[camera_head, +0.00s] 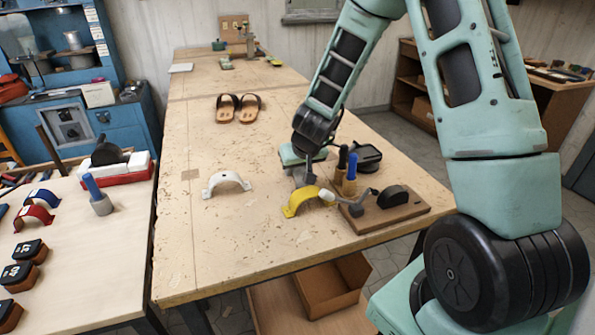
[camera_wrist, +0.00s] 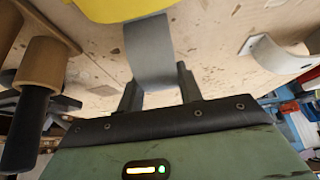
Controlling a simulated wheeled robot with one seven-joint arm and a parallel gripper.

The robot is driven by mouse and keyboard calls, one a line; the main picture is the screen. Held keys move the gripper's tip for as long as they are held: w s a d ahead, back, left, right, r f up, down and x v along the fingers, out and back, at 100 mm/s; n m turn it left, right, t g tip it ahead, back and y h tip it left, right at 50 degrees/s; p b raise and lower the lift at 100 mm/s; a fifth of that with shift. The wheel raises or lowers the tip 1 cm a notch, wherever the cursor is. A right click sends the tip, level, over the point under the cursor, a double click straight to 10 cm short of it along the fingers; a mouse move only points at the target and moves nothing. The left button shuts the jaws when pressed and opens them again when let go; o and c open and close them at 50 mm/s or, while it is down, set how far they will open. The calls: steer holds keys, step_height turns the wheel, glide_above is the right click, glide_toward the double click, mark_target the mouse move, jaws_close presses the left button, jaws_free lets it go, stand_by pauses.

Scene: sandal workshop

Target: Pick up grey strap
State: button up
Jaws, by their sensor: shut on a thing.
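The grey strap (camera_wrist: 150,52) is a curved band in the wrist view, between the two dark fingers of my gripper (camera_wrist: 160,88). My gripper is shut on it near its lower end in that view. In the head view the grey strap (camera_head: 307,177) shows only in part below my gripper (camera_head: 302,166), just behind the yellow strap (camera_head: 297,203). The yellow strap also shows at the top of the wrist view (camera_wrist: 115,8). I cannot tell whether the grey strap touches the table.
A white strap (camera_head: 226,182) stands to the left on the wooden table (camera_head: 215,245). To the right are a wooden board (camera_head: 398,213) with a black tool and upright tools with blue (camera_head: 351,166) and black handles. Sandals (camera_head: 238,107) lie farther back. The table's front left is clear.

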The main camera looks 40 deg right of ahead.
step_height(320, 180, up, 9)
steer(key=p, duration=0.4)
steer(key=shift+r+p, duration=0.2)
steer(key=shift+p, duration=0.2)
